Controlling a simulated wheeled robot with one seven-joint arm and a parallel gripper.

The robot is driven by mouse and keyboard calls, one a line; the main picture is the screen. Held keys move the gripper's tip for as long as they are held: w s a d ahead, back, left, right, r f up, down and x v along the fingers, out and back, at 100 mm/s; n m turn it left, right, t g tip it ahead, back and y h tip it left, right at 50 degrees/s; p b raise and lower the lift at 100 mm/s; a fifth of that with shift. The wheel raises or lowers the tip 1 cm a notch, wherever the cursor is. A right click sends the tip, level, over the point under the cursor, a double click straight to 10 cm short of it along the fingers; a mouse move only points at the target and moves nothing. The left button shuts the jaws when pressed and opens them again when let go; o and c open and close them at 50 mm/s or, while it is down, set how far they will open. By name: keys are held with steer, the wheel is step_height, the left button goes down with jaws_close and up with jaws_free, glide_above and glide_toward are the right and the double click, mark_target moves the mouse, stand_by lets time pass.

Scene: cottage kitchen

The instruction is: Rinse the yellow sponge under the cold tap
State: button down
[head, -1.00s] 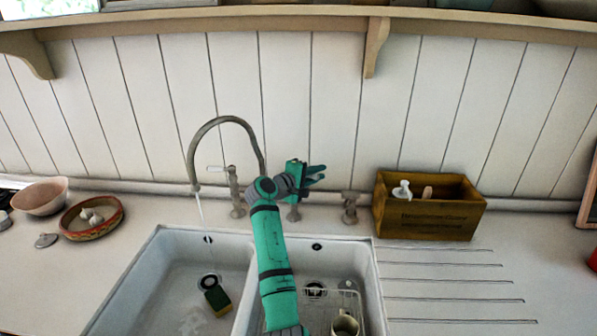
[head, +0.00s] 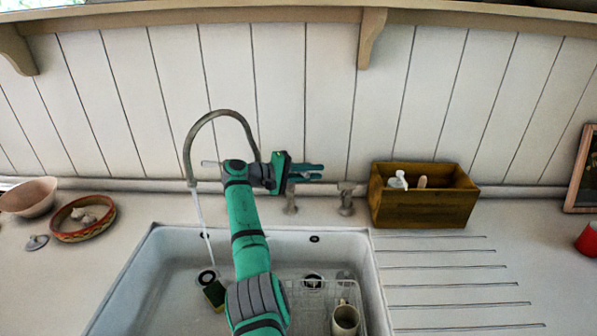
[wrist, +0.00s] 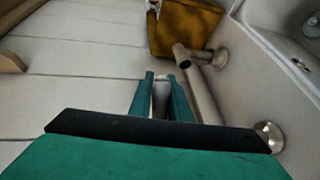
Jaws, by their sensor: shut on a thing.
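The yellow sponge with a dark green side (head: 215,295) lies in the left sink basin (head: 165,285), beside the drain. The tall curved spout (head: 188,150) pours a thin stream of water that comes down by the drain, close to the sponge. I cannot tell if it wets the sponge. My gripper (head: 312,172) is over the back of the sink, its fingers pointing right. In the wrist view, the fingers are shut on a narrow pale thing (wrist: 160,97), which looks like a tap lever. The tap body behind my arm is mostly hidden.
Tap fittings (head: 346,200) stand along the sink's back. A wooden box (head: 425,207) with bottles is to the right. A wire rack and cream mug (head: 345,318) are in the right basin. Bowls (head: 82,217) stand at left. The ridged drainer is clear.

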steer(key=shift+s+f, duration=0.15)
steer(key=shift+f, duration=0.1)
stand_by(0.3)
steer(key=c, duration=1.7)
jaws_free()
steer(key=shift+r, duration=0.1)
steer(key=shift+r, duration=1.65)
steer(key=o, duration=1.2)
steer(key=s+r, duration=0.2)
steer(key=r, duration=0.1)
steer(key=s+r, duration=0.2)
steer(key=shift+a+r, duration=0.2)
steer(key=shift+s+r, duration=0.35)
steer(key=shift+s, duration=0.2)
steer(key=shift+s+r, duration=0.3)
steer(key=shift+s, duration=0.25)
steer(key=c, duration=1.2)
steer(key=shift+s+a+r, duration=0.2)
steer(key=shift+s+r, duration=0.3)
steer(key=shift+s, duration=0.75)
steer(key=shift+s+a+r, duration=0.2)
steer(key=shift+s+r, duration=0.3)
steer(key=shift+s, duration=0.8)
steer(key=shift+s+a+r, duration=0.2)
steer(key=shift+s+r, duration=0.3)
steer(key=shift+s, duration=0.75)
